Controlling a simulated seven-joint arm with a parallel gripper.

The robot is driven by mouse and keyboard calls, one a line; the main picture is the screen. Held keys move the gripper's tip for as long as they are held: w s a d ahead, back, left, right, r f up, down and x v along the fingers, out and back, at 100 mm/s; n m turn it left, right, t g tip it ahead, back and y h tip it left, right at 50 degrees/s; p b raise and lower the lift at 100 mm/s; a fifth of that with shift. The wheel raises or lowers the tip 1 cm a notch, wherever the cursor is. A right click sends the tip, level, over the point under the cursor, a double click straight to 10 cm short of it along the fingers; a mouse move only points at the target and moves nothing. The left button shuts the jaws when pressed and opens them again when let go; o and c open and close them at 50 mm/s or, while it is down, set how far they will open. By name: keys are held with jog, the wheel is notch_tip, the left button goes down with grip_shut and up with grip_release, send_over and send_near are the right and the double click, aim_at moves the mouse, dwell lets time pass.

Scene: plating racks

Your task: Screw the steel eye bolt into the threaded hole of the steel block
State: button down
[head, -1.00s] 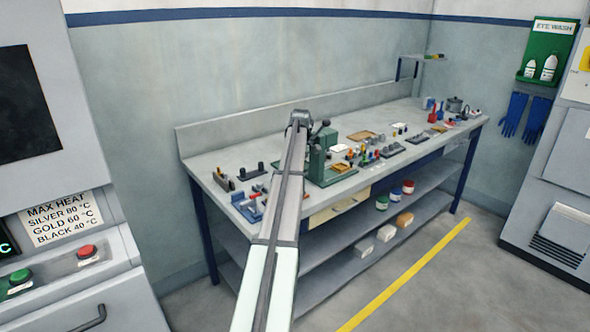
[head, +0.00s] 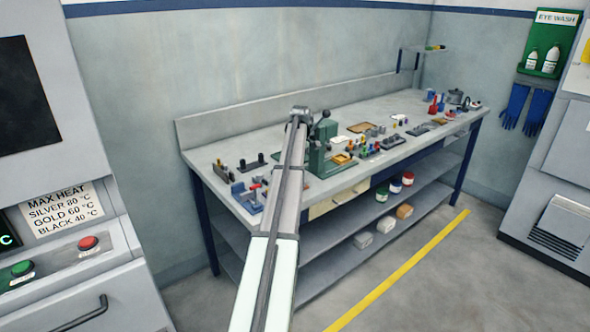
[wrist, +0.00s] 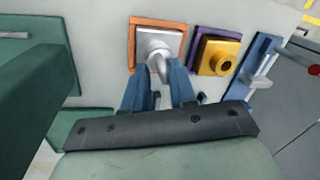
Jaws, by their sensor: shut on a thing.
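In the wrist view my gripper (wrist: 161,72) is shut on the silver eye bolt (wrist: 158,66), with a blue finger on each side of it. The bolt is in front of a pale steel block (wrist: 174,42) that sits in an orange-brown square frame (wrist: 133,40). The threaded hole is hidden behind the bolt and fingers. I cannot tell how deep the bolt sits in it. In the head view my arm covers the gripper, the bolt and the block.
A gold block with a round boss (wrist: 220,60) on a purple base stands close right of the framed block. A blue fixture (wrist: 258,65) is further right. A green press (head: 322,150) stands beside my arm on the long grey bench (head: 220,145), among many small parts.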

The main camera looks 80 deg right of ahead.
jog(key=c, duration=1.5)
grip_release()
jog(key=shift+f, duration=0.1)
grip_shut()
jog(key=m, duration=0.5)
jog(key=shift+s+a+t+h, duration=0.15)
jog(key=shift+s+t+h, duration=0.15)
jog(key=shift+s+t, duration=0.1)
jog(key=m, duration=0.4)
jog(key=shift+f+h, duration=0.1)
jog(key=shift+h, duration=0.2)
jog(key=shift+a, duration=0.1)
